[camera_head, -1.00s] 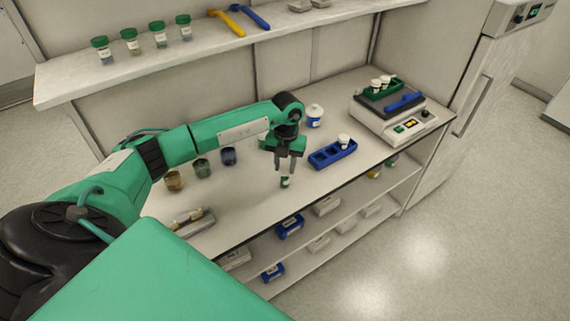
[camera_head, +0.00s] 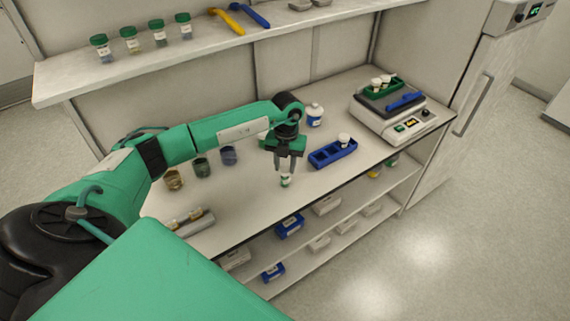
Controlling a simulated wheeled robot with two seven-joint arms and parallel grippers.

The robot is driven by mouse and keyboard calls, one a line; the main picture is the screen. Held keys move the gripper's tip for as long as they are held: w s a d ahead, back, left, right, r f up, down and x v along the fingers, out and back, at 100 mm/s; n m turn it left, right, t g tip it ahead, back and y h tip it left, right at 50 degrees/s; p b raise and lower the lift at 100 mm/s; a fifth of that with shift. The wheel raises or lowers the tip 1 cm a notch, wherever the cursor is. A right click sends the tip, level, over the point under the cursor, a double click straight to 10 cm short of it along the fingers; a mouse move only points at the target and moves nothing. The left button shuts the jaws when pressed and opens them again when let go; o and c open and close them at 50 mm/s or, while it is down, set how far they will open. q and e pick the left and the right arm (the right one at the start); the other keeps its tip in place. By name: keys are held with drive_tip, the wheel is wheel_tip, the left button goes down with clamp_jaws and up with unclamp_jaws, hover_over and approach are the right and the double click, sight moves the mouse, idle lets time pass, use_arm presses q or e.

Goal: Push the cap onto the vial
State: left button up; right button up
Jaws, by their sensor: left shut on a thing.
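A small vial (camera_head: 285,182) with a pale body stands on the bench near its front edge. Something green, which looks like its cap (camera_head: 285,176), is at its top. My left gripper (camera_head: 285,172) points straight down from above, with its fingertips around the green cap, and is shut on it. The fingers partly hide the cap, and the picture is too small to show whether it sits fully on the vial. My right gripper is not in view.
A blue rack (camera_head: 322,159) holding a white-topped vial stands right of the gripper, with a white bottle (camera_head: 314,120) behind it. Several dark jars (camera_head: 203,167) stand left. A white machine (camera_head: 404,129) with a green rack is at far right. A shelf (camera_head: 75,85) runs above.

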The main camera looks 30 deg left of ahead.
use_arm(q)
drive_tip(key=o, duration=1.5)
drive_tip(key=shift+r, duration=0.15)
drive_tip(key=shift+r+p, duration=1.3)
drive_tip(key=shift+r, duration=0.65)
drive_tip(key=shift+r+p, duration=0.8)
drive_tip(key=shift+r, duration=0.65)
